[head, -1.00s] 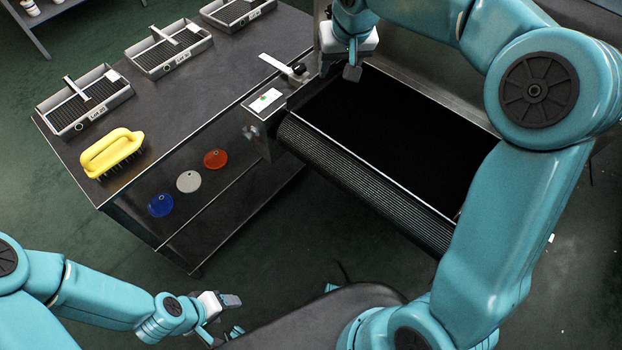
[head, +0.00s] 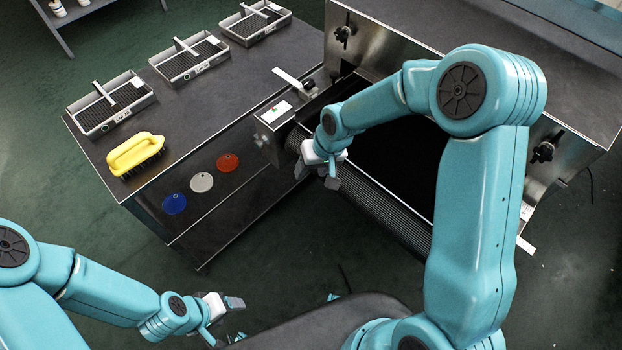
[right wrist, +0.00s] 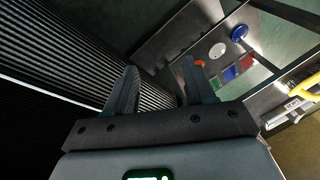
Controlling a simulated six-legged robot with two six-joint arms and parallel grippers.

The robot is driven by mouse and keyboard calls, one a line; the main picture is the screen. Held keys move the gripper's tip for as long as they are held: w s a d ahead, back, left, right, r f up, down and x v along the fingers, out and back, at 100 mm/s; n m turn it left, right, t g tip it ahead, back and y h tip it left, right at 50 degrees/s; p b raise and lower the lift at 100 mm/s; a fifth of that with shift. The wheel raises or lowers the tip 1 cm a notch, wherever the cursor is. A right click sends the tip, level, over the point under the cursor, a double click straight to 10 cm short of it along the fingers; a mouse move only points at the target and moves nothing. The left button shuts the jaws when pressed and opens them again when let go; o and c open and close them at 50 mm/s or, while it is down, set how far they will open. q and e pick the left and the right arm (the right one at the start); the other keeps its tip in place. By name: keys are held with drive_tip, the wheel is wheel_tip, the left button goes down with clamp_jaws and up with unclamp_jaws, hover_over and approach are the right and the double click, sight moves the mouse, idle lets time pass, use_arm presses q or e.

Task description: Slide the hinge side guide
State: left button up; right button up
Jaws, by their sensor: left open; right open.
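A pale flat strip (head: 291,78) with a black knob (head: 309,86) sits at the belt's left back corner, beside the dryer opening; it looks like a side guide, but I cannot tell if it is the hinge side one. Another pale strip end (head: 525,244) shows at the right, partly behind my right arm. My right gripper (head: 318,175) is open and empty over the belt's front left end, apart from the knob. Its spread fingers also show in the right wrist view (right wrist: 160,85), beside the ribbed belt (right wrist: 60,50). My left gripper (head: 232,318) is open and empty, low at the front.
The dark table (head: 225,85) at the left carries several grey trays and a yellow brush (head: 135,153). Blue, white and red discs mark its front. A small panel box (head: 277,112) stands by the belt's left end. The metal dryer housing (head: 420,50) rises behind the belt.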

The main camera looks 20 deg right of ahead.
drive_tip(key=shift+s+a+f+p, duration=0.2)
drive_tip(key=shift+s+a+f, duration=0.2)
drive_tip(key=shift+s+f, duration=0.2)
drive_tip(key=shift+s+a+f+p, duration=0.15)
drive_tip(key=shift+s+a+f, duration=0.3)
drive_tip(key=shift+s, duration=0.15)
drive_tip(key=shift+d, duration=0.1)
